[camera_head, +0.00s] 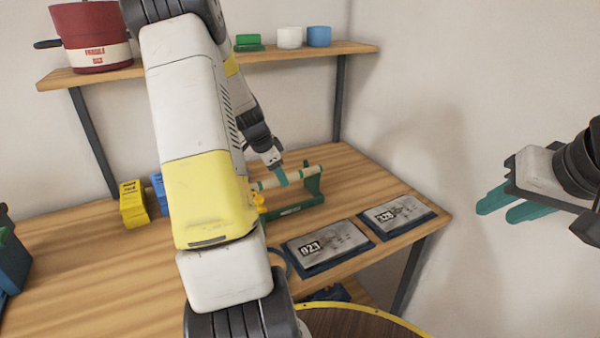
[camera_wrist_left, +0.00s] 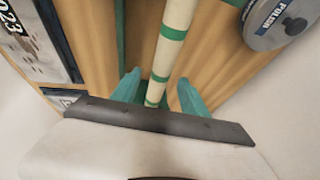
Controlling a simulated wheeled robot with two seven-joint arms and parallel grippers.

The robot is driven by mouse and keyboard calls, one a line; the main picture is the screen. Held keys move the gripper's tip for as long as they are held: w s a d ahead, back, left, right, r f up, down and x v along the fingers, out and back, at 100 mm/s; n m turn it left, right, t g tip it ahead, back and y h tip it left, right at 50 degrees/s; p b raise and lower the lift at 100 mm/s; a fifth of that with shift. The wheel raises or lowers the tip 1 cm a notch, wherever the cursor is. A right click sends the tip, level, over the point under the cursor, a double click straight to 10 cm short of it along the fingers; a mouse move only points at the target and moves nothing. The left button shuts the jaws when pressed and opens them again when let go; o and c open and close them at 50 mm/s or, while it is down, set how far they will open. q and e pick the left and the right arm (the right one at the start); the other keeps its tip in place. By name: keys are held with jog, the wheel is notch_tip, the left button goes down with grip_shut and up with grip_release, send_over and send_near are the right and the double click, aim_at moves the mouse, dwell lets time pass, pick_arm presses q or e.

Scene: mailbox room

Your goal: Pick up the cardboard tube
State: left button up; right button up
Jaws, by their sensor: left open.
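The cardboard tube (camera_head: 308,172) is cream with green bands. It rests across a green stand (camera_head: 312,189) on the wooden table. My left gripper (camera_head: 276,173) is at the tube, and its arm hides part of the tube and stand. In the left wrist view the tube (camera_wrist_left: 174,40) runs between the two teal fingers of my left gripper (camera_wrist_left: 160,90), with gaps beside it. The fingers are open. My right gripper (camera_head: 510,205) is off to the right near the wall, empty, its fingers apart.
A yellow box (camera_head: 133,204) stands at the back left. A shelf (camera_head: 270,54) above holds a red pot (camera_head: 92,35) and cups. A round grey tin (camera_wrist_left: 275,22) shows in the wrist view.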

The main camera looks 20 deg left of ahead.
pick_arm(q)
jog(key=shift+x, duration=0.8)
grip_shut()
